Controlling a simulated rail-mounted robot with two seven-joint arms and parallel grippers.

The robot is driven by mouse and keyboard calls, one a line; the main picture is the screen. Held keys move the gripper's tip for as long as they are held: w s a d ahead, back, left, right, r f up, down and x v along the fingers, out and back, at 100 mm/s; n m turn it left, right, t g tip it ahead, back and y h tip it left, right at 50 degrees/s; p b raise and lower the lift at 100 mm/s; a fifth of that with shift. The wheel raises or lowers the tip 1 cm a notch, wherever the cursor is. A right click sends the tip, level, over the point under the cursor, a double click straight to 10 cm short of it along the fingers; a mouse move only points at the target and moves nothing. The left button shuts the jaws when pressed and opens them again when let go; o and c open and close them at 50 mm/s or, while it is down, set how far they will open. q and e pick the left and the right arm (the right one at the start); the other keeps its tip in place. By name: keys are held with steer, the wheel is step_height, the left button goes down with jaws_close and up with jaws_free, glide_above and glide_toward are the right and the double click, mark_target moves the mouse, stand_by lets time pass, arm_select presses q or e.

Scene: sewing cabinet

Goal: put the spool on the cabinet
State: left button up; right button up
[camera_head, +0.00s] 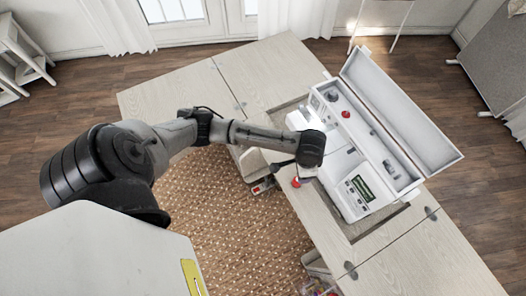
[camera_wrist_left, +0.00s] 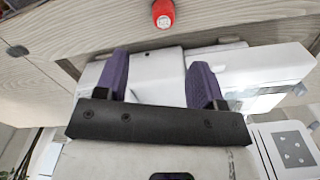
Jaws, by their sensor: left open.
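A red spool (camera_head: 296,182) with a pale end shows beside my left gripper, at the front strip of the wooden sewing cabinet (camera_head: 400,262). In the left wrist view the spool (camera_wrist_left: 163,14) stands out against pale wood at the top edge, beyond the fingertips and apart from them. My left gripper (camera_wrist_left: 160,72) is open, its two purple fingers spread with nothing held between them. White sewing machine casing shows behind the fingers. In the head view the wrist hides most of the left gripper (camera_head: 306,172). My right gripper is not in view.
The white sewing machine (camera_head: 352,190) sits in the cabinet's recess, close to my left gripper. An open white lid or case (camera_head: 400,118) stands behind it, and a small red part (camera_head: 346,114) is on the machine. The cabinet top at left (camera_head: 180,95) is clear.

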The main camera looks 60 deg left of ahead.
arm_select(q)
steer(key=s+d+t+h, duration=0.2)
steer(key=s+d, duration=0.6)
steer(key=s, duration=0.1)
steer(key=s+a+r+n+t+y, duration=0.1)
steer(key=s+a, duration=0.3)
steer(key=s, duration=0.6)
steer(key=shift+s+a+r+n+y, duration=0.25)
steer(key=shift+a+r+n+y, duration=0.1)
steer(key=shift+r+n+y, duration=0.25)
